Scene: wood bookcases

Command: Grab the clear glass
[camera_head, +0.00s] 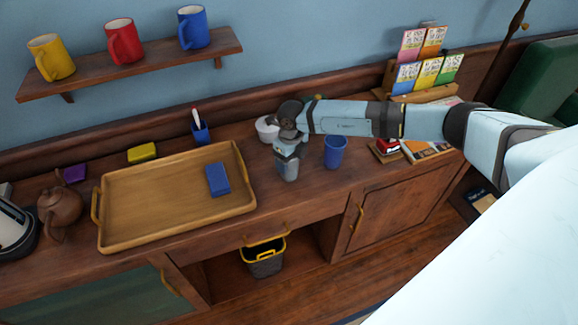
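The clear glass (289,172) stands upright on the wooden cabinet top, right of the wooden tray and near the front edge. My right gripper (288,154) points down right at the glass's upper part, and the rim is hidden behind it. The fingers are too small and overlapped to show whether they are open around the glass or closed on it. My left gripper is not in this view.
A blue cup (335,152) stands close to the right of the glass, and a white bowl (267,129) is behind it. The wooden tray (150,234) holds a blue block (217,179). A blue pen holder (200,133) stands behind the tray. A bin (264,259) sits below.

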